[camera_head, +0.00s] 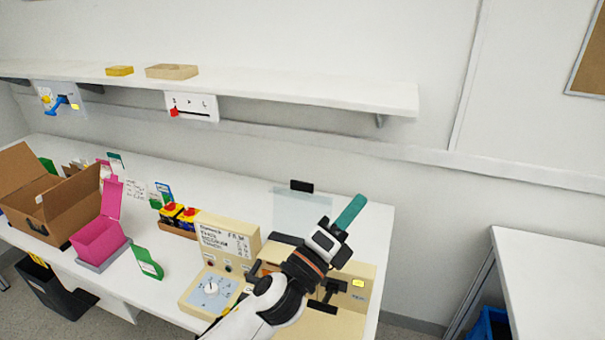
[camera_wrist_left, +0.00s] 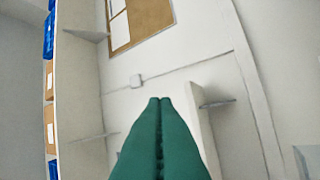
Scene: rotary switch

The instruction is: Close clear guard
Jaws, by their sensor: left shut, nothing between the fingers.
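The clear guard (camera_head: 290,210) stands raised at the back of a beige control unit (camera_head: 358,272), a see-through panel with a black handle (camera_head: 301,186) on its top edge. My left gripper (camera_head: 357,202) has teal fingers, shut and empty, pointing up and right. Its fingertips are to the right of the guard's upper part in the head view; I see no contact. My left arm and wrist hide much of the unit. My right gripper is not in view.
A rotary dial (camera_head: 212,287) sits on a beige panel left of my arm. A wall shelf (camera_head: 300,94) runs above. The white table (camera_head: 540,270) at right is clear.

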